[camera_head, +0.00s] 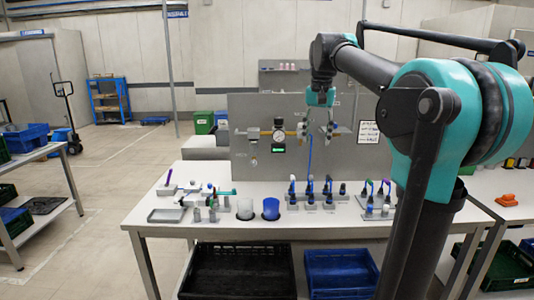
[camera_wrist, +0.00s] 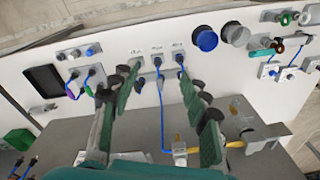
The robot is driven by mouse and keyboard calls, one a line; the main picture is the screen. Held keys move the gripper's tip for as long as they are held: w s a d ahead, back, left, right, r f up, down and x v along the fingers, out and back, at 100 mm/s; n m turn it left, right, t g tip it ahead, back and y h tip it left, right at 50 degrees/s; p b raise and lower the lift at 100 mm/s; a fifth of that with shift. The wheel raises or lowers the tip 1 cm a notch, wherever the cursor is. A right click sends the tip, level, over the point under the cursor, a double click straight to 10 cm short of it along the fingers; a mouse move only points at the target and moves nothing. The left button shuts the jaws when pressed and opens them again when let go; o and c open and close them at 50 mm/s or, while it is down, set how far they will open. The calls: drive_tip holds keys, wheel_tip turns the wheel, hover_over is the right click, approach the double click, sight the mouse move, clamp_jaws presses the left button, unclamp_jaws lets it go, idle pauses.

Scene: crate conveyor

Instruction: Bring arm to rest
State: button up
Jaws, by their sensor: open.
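My gripper (camera_head: 317,129) hangs from my teal and dark grey arm in the head view, pointing down in front of the grey upright panel (camera_head: 370,165) and above the back of the workbench (camera_head: 330,222). In the wrist view my gripper (camera_wrist: 159,76) shows two fingers with green pads, spread apart. Nothing is held between them. Past the fingertips lies a row of plugs with blue cables (camera_wrist: 160,80) in grey holders. My arm reaches in from the right of the head view and covers part of the panel and bench.
The panel carries a gauge (camera_head: 279,136) and yellow fittings. A blue cup (camera_head: 270,209) and small fixtures stand on the bench. Black (camera_head: 237,249) and blue crates (camera_head: 340,254) sit below it.

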drive_tip(key=s+d+f+n+t, duration=0.1)
drive_tip(key=s+f, duration=0.2)
drive_tip(key=f, duration=0.7)
drive_tip(key=s+d+f+n+t, duration=0.1)
drive_tip(key=s+f, duration=0.3)
drive_tip(key=f, duration=0.6)
drive_tip(key=s+d+f+n+t, duration=0.1)
drive_tip(key=s+f+n, duration=0.1)
drive_tip(key=s+f, duration=1.4)
wheel_tip(320, 180, down, 2)
drive_tip(key=shift+f, duration=0.15)
